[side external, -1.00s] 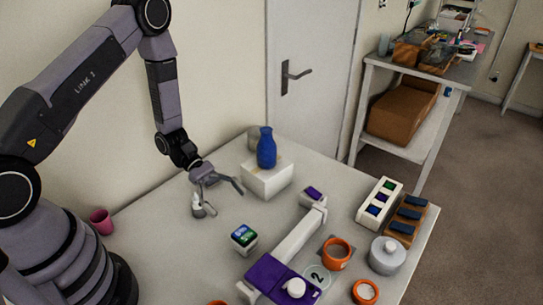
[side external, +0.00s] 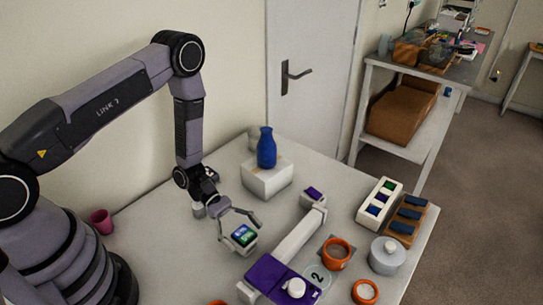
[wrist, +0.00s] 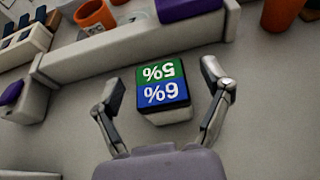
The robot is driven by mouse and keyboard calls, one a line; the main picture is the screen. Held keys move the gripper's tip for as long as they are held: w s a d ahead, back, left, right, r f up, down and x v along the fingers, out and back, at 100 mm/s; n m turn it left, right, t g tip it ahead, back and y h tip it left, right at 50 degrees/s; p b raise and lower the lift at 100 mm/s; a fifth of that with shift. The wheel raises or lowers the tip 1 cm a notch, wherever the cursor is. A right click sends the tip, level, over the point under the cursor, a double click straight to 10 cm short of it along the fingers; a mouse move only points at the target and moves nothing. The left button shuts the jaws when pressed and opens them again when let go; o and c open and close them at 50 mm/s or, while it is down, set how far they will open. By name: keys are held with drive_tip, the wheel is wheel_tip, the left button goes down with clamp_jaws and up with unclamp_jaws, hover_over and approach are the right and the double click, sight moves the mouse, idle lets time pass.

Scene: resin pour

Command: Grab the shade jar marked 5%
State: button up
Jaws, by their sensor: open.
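A small pale block-like jar (side external: 243,248) stands on the table. Its top carries a green label reading 5% (wrist: 160,72) and a blue label reading 6% (wrist: 166,93), both upside down in the wrist view. I cannot tell whether this is one jar or two pressed together. My gripper (side external: 239,224) is open and empty above it. In the wrist view, the fingers (wrist: 163,82) stand on the left and right of the labelled top, with a gap on each side.
A long grey bar (side external: 299,234) lies close beyond the labelled block, with a purple piece (side external: 271,275) at its near end. Orange pots (side external: 336,262) and a lidded grey pot (side external: 386,258) stand right. A blue vase (side external: 266,148) stands on a white box (side external: 266,181) behind.

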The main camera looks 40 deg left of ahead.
drive_tip(key=shift+c, duration=0.4)
drive_tip(key=c, duration=1.2)
drive_tip(key=shift+r, duration=0.1)
